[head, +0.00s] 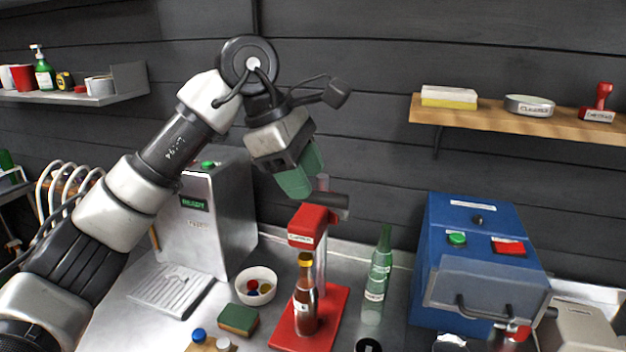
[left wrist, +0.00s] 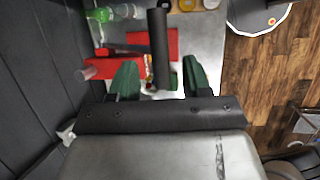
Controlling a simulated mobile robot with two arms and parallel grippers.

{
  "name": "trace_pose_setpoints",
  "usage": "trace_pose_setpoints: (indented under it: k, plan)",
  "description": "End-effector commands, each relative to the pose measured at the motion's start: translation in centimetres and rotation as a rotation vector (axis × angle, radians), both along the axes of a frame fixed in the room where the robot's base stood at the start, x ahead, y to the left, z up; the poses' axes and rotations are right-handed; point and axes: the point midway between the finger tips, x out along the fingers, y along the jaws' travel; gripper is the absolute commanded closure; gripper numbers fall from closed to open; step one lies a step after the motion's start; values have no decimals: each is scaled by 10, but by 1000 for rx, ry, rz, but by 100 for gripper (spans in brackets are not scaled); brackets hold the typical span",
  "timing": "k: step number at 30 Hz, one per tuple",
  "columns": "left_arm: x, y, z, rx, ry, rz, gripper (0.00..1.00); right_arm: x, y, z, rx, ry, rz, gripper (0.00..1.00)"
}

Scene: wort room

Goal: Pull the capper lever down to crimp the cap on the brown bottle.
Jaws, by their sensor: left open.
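The red capper (head: 309,222) stands on its red base plate (head: 333,303) on the metal counter. Its lever (head: 333,204) has a dark cylindrical grip and is up, pointing right in the head view. The brown bottle (head: 305,298) stands upright on the base under the capper head, with a gold-coloured top. My left gripper (head: 301,178), with green fingers, is open and empty just above and left of the lever grip. In the left wrist view the dark lever grip (left wrist: 159,45) reaches between the open fingers (left wrist: 160,80); I cannot tell whether they touch it. My right gripper is not in view.
A green bottle (head: 378,275) stands right of the capper, and a blue machine (head: 435,240) farther right. A bowl of caps (head: 256,285) and a green sponge (head: 238,319) are left. A metal READY box (head: 228,215) stands behind my arm. A wooden shelf (head: 510,118) is at upper right.

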Motion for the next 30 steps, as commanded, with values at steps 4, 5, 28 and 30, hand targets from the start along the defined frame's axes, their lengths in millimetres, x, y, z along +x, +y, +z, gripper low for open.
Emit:
trace_pose_setpoints:
  k: [4,5,28,30]
  plan:
    - [1,-8,-16,0,2,-1,52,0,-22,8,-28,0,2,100]
    - [1,-9,-19,-1,2,0,52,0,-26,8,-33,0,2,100]
    - [1,-12,-26,0,0,0,100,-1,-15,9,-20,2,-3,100]
    - [1,-12,-26,0,1,1,100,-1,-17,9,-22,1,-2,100]
